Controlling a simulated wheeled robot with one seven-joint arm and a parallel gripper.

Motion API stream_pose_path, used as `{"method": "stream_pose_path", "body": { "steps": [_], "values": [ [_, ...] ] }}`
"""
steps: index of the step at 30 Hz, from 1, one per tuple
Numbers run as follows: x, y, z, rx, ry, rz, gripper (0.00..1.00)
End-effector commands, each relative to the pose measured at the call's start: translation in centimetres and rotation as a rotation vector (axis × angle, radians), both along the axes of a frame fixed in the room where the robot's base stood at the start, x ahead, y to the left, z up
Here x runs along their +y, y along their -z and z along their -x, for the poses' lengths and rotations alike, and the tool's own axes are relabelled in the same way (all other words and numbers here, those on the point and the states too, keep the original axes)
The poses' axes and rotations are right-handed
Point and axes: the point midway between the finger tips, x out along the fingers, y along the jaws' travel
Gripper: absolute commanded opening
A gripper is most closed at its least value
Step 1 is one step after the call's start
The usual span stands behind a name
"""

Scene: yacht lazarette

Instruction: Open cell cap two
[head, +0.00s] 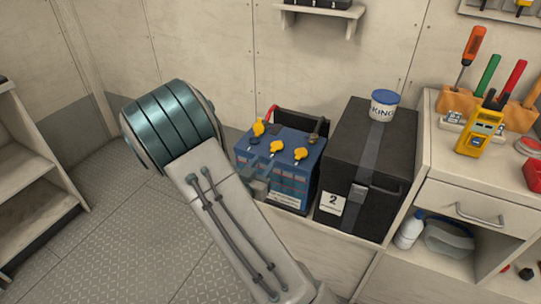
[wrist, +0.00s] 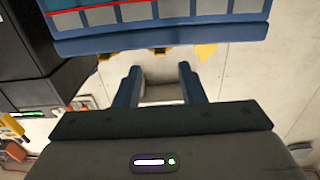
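The blue battery (head: 308,172) stands left of a black box in the head view. Yellow caps show on its top: a rear left one (head: 258,128), a middle one (head: 276,148) and a front right one (head: 300,154). I cannot tell their numbers; they look seated. In the wrist view the battery (wrist: 160,40) fills the top, inverted, with yellow cap edges (wrist: 205,51) below it. My gripper (wrist: 158,68) is open and empty, its fingers apart and clear of the caps. In the head view my gripper (head: 258,186) is at the battery's front left, partly hidden by my arm.
The black strapped box (head: 395,165) marked 2 stands right of the battery, with a KING can (head: 384,106) on top. A workbench (head: 475,170) with tools is farther right. A wall shelf (head: 320,14) is above. Open floor (head: 100,245) lies at left.

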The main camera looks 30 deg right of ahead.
Motion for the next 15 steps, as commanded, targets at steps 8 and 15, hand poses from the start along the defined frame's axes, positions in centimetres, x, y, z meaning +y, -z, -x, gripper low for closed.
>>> {"method": "stream_pose_path", "body": {
  "steps": [8, 15],
  "values": [
    [-3.7, 0.0, -2.8, 0.000, 0.001, 0.000, 0.36],
    [-4.6, 0.0, -3.6, 0.001, -0.001, 0.000, 0.36]
  ]
}}
